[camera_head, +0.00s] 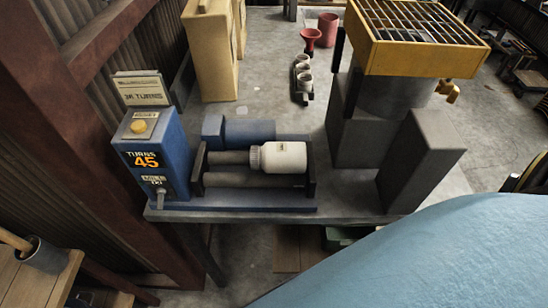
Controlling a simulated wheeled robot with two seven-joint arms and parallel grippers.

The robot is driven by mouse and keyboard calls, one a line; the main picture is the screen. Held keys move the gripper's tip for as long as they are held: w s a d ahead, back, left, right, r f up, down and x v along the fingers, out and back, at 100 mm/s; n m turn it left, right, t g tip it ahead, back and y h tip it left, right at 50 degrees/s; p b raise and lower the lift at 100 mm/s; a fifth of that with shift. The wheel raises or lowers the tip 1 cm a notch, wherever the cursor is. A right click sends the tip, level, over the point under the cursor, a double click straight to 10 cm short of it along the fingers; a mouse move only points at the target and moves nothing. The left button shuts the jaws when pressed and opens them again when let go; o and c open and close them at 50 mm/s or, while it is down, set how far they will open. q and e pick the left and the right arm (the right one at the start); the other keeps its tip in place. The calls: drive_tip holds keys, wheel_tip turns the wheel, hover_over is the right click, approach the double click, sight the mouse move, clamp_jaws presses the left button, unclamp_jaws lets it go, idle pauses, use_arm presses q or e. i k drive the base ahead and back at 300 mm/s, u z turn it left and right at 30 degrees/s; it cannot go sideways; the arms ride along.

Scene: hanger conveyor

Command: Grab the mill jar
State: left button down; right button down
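The mill jar (283,158), a white cylinder with a grey ribbed collar at its left end, lies on its side on the roller mill (250,181). Its long axis runs left to right along the dark rollers. The mill's blue control box (155,160) stands at the left end, with a yellow button on top and a display reading "TURNS 45". Neither of my grippers is in view, so nothing of mine is seen touching the jar.
A grey machine with a yellow grated top (415,60) stands right of the mill. A dark rack with small white cups (303,75) and a red funnel (311,38) are behind. A tan box (211,55) is at back left.

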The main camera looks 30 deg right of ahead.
sight(273, 158)
drive_tip(key=u, duration=1.05)
drive_tip(key=i, duration=0.4)
drive_tip(key=z, duration=2.7)
